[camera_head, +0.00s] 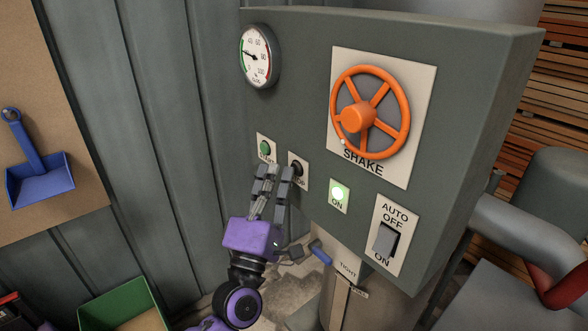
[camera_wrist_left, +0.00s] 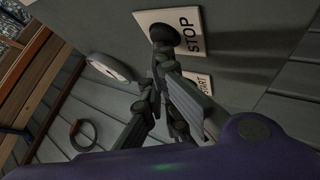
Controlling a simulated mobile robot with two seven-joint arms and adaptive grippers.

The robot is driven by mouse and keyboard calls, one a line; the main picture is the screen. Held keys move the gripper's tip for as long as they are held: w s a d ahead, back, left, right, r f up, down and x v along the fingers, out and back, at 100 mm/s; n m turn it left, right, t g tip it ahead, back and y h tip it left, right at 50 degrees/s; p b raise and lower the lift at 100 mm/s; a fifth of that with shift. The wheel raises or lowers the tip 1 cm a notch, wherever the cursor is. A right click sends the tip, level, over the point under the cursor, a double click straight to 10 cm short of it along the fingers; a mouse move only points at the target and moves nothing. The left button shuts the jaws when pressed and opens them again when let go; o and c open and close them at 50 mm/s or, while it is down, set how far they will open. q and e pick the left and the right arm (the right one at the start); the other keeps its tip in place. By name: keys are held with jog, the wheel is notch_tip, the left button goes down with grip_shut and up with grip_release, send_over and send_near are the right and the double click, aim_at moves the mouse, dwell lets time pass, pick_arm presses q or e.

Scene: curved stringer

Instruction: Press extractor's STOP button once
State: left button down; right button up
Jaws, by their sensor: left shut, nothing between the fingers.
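The extractor's control panel (camera_head: 300,60) is a grey-green box. Its dark round STOP button (camera_head: 298,166) sits on a white plate, partly covered by my fingers. In the left wrist view the black STOP button (camera_wrist_left: 165,34) shows at the top beside the word STOP. In the wrist view the left gripper's fingertips (camera_wrist_left: 161,55) appear right by the button. I cannot tell whether they touch it. My right gripper is not in view.
The green START button (camera_head: 265,148) is just left of STOP. A lit ON lamp (camera_head: 338,194), an AUTO/OFF/ON switch (camera_head: 386,239) and an orange SHAKE wheel (camera_head: 370,112) are to the right. A gauge (camera_head: 257,56) is above. A blue-handled lever (camera_head: 320,253) is below.

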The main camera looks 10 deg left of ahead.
pick_arm(q)
jog(key=shift+w+d, duration=0.1)
jog(key=shift+w, duration=0.05)
dwell(0.5)
jog(key=shift+s+a, duration=0.5)
jog(key=shift+s, duration=0.2)
jog(key=shift+a, duration=0.1)
jog(key=shift+s+a, duration=0.75)
jog(key=shift+s, duration=0.25)
jog(key=shift+s+a, duration=0.7)
jog(key=shift+s, duration=0.25)
